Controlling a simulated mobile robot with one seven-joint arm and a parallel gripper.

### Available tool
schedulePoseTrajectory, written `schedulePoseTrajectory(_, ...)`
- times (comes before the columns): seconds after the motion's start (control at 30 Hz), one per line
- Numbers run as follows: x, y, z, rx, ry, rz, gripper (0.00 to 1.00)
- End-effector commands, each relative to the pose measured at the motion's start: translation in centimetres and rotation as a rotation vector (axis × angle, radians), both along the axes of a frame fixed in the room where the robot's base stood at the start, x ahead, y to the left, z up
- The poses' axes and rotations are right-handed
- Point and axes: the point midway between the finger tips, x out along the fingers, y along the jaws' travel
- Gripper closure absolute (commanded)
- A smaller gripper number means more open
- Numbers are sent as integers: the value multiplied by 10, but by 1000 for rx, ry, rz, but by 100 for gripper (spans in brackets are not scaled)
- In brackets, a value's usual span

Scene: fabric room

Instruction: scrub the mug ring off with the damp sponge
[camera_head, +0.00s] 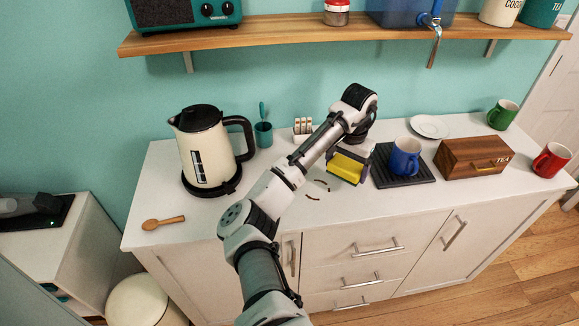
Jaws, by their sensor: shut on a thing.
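A yellow sponge (346,168) is in my gripper (346,166), which is shut on it. The gripper points down at the white counter, beside the dark tray. I cannot tell whether the sponge touches the counter. Brown marks of the mug ring (313,197) show on the counter just left of the sponge, as broken curved strokes. Part of the ring may be hidden by my arm. A blue mug (405,157) stands on the dark ribbed tray (420,179) right of the gripper.
A cream kettle (205,150) stands at the left, with a wooden spoon (163,223) in front. A teal cup (263,134) and toast rack (302,127) stand behind. A wooden tea box (474,158), red mug (551,160), green mug (502,114) and plate (429,126) are right. A shelf (290,33) hangs above.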

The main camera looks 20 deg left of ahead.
Motion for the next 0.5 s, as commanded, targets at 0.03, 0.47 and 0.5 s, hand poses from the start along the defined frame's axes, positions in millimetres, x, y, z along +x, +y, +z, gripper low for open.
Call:
schedulePoseTrajectory(0.03, 2, -1, 6, 0, -2, -1, 40)
schedulePoseTrajectory(0.47, 8, 1, 29, 0, 0, -1, 40)
schedulePoseTrajectory(0.5, 8, 1, 29, 0, 0, -1, 40)
